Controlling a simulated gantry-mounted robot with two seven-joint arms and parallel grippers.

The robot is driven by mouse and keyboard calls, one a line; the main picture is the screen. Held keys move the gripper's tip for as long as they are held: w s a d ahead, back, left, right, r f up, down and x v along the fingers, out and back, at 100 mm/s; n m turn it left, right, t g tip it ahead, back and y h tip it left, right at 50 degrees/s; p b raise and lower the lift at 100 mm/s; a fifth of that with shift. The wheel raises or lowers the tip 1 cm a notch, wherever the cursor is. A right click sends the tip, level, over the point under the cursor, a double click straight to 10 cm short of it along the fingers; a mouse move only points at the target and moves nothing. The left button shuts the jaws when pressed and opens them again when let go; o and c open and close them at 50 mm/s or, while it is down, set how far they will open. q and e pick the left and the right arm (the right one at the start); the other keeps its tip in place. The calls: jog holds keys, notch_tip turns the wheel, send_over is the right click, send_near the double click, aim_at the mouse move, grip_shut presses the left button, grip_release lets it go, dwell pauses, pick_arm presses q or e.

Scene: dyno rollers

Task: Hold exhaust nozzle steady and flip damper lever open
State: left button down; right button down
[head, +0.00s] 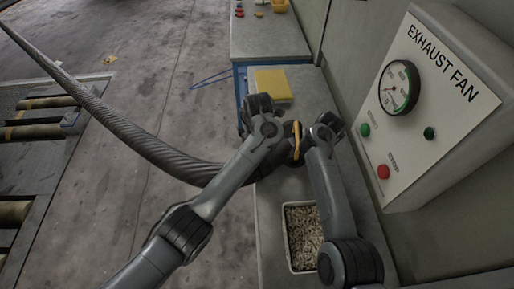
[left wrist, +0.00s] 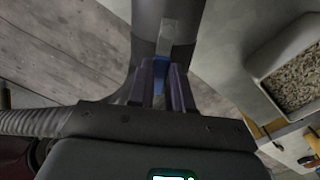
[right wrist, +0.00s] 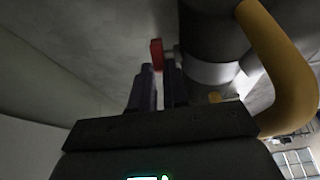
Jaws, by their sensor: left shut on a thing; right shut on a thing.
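The exhaust nozzle shows as a dark grey cylinder in the left wrist view (left wrist: 158,22); it sits at the end of a ribbed grey hose (head: 140,137). My left gripper (left wrist: 167,80) is shut on the nozzle, at a blue part between its fingertips. In the right wrist view the nozzle (right wrist: 212,35) has a pale band and a curved yellow handle (right wrist: 285,65). The damper lever, with a red tip (right wrist: 156,54), sticks out beside the band. My right gripper (right wrist: 158,82) is shut on the lever. In the head view my wrists hide most of the nozzle.
A grey bench (head: 275,215) lies under the arms, with a tray of pale pellets (head: 304,238) and a yellow block (head: 272,84). The exhaust fan panel (head: 420,130), with gauge and buttons, is on the right wall. Rollers (head: 45,103) lie at left. The floor between is mostly clear.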

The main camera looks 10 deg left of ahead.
pick_arm(q)
jog(key=shift+s+d+n, duration=0.15)
jog(key=shift+n, duration=0.35)
jog(key=c, duration=1)
grip_release()
